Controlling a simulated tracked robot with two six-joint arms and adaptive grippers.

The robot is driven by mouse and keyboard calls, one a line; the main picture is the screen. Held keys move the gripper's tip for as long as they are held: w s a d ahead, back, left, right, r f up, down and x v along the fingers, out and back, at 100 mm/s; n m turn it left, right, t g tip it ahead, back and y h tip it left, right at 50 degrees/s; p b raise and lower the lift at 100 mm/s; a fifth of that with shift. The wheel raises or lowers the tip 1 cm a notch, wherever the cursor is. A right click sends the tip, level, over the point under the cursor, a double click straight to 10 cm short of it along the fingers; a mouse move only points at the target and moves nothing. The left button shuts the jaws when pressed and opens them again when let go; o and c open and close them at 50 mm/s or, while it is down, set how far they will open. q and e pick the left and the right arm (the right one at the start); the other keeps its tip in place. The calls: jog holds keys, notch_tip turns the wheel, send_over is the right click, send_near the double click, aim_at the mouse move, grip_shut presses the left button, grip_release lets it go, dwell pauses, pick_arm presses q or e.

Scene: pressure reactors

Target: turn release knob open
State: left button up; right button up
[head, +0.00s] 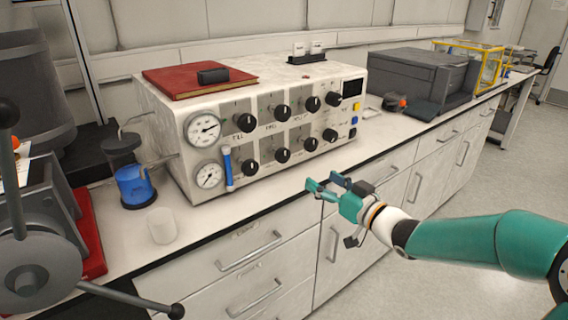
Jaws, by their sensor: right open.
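A white control box (262,170) stands on the bench. Its front carries several black knobs in two rows, such as an upper left knob (246,122) and a lower right knob (329,135). Two round gauges (203,130) are at its left end. The labels are too small to read, so I cannot tell which knob is the release knob. My right gripper (324,187) is open and empty. It appears in front of the bench edge, below and apart from the lower right knobs. My left gripper is not in view.
A blue-filled container (135,186) and a white cup (162,225) stand left of the box. Dark machinery with lever handles (40,262) fills the left side. A red book (199,80) lies on the box. A grey printer-like device (417,77) stands to the right.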

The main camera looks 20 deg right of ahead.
aim_at(285, 157)
jog(key=p+x, duration=0.1)
jog(key=x, duration=1.5)
jog(key=shift+f+p, duration=0.15)
jog(key=shift+p, duration=0.15)
jog(key=c, duration=1.1)
jog(key=shift+c, duration=0.2)
